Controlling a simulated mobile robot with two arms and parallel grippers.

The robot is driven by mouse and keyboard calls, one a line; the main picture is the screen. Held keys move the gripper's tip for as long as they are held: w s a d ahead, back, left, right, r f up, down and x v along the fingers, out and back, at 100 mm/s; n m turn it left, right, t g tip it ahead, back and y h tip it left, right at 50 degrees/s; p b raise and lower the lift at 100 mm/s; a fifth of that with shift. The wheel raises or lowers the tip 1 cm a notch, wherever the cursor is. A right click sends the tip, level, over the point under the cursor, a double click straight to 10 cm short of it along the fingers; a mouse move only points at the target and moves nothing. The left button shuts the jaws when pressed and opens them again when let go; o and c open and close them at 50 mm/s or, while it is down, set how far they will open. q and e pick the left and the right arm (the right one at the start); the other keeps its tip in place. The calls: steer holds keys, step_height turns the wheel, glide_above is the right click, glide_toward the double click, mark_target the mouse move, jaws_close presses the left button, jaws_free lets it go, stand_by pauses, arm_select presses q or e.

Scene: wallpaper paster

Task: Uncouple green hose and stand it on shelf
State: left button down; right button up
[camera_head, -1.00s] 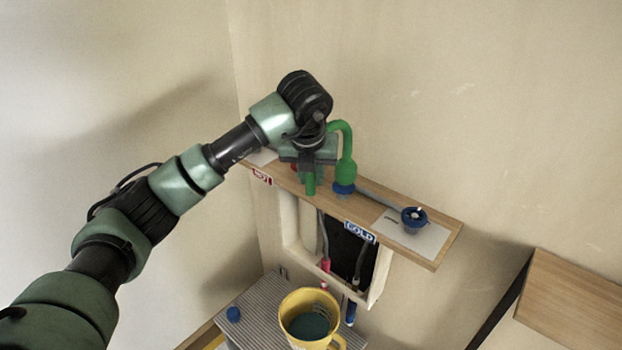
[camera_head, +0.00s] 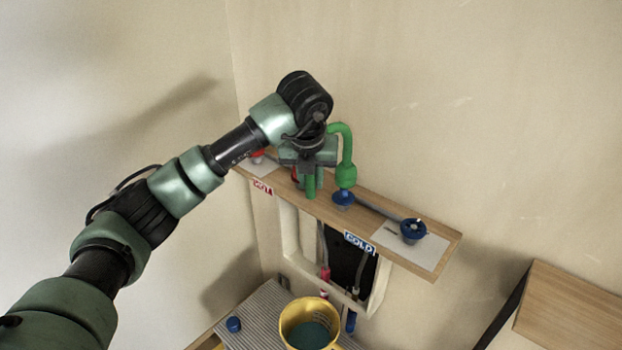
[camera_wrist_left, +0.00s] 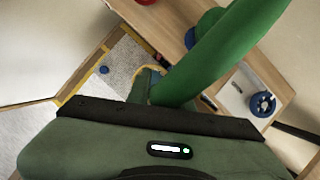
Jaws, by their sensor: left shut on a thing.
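The green hose (camera_head: 347,150) is an inverted U above the wooden shelf (camera_head: 365,204). One end comes down just over a blue fitting (camera_head: 343,197) on the shelf; I cannot tell whether they touch. My left gripper (camera_head: 311,172) is shut on the hose's other leg, though the wrist hides part of the grip. In the left wrist view the green hose (camera_wrist_left: 222,52) runs up and right from my gripper. My right gripper is not in view.
A blue valve (camera_head: 413,230) sits on a white plate at the shelf's right. A red fitting (camera_head: 258,156) is at its left end. HOT and COLD (camera_head: 360,241) labels mark the front edge.

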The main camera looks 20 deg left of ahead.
arm_select(q)
steer(key=shift+r+p, duration=0.9)
steer(key=shift+r, duration=1.1)
